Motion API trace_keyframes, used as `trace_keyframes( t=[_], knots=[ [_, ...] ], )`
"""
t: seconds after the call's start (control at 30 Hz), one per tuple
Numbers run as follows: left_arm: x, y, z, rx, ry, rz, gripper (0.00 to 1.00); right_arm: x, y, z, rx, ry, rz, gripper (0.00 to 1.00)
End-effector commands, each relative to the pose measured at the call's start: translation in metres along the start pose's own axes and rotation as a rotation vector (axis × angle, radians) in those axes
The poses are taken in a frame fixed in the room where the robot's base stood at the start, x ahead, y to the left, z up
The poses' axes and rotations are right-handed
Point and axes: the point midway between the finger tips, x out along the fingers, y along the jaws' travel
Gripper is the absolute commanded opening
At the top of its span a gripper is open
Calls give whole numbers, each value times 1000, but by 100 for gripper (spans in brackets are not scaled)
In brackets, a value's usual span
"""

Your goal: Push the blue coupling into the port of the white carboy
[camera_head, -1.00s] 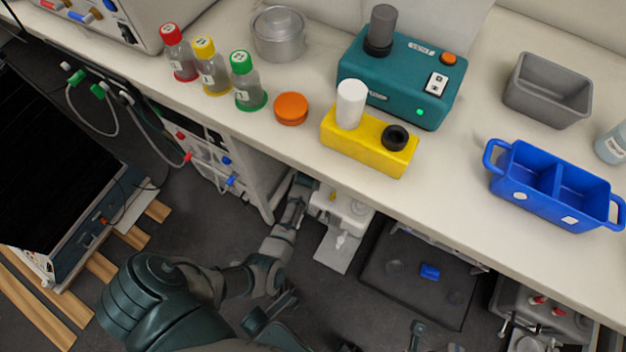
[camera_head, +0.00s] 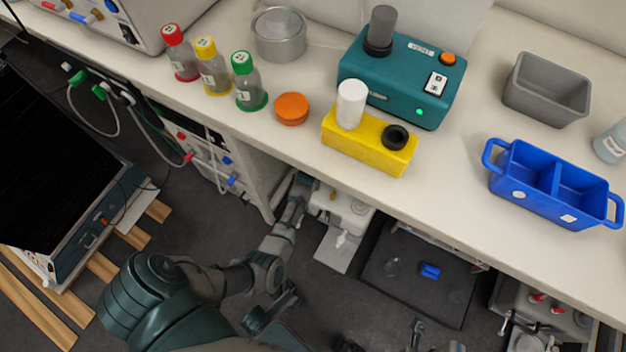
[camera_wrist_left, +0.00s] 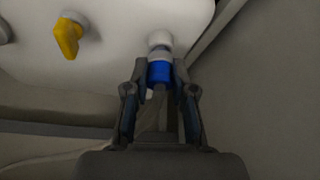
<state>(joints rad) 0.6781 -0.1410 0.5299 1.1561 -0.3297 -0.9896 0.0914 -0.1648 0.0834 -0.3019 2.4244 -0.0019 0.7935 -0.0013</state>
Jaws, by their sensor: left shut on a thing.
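In the left wrist view, the blue coupling (camera_wrist_left: 160,72) sits between the two fingers of my left gripper (camera_wrist_left: 160,80), which is shut on it. The coupling lines up with the round white port (camera_wrist_left: 160,41) of the white carboy (camera_wrist_left: 115,30) and appears to touch it; how deep it sits cannot be told. A yellow tap (camera_wrist_left: 67,37) is on the carboy left of the port. In the head view, the white carboy (camera_head: 352,213) shows partly below the bench edge. My left arm reaches beside it, and its gripper is hidden there.
The bench (camera_head: 420,200) overhangs the carboy. On it are a yellow block (camera_head: 365,150), a teal device (camera_head: 400,85), a blue caddy (camera_head: 553,190) and capped bottles. A white cabinet (camera_head: 235,165) stands left of my arm. A dark tray (camera_head: 400,300) on the floor holds a small blue piece (camera_head: 429,271).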

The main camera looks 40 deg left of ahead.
Motion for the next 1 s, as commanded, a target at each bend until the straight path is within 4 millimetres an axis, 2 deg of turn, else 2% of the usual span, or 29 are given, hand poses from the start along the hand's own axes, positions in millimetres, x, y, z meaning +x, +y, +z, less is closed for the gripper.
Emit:
trace_keyframes(
  t=[0.63,0.67,0.73,0.77,1.0],
  knots=[
    [8,0,3,0,-1,0,1,-4,1,3,0,-6,2,0],
    [8,0,3,0,-1,0,32,-4,1,3,0,-6,2,0],
    [8,0,3,0,-1,0,49,-4,1,3,0,-6,2,0],
    [8,0,3,0,-1,0,54,-4,1,3,0,-6,2,0],
    [7,0,3,0,0,0,54,-4,1,3,0,-6,2,0]
  ],
)
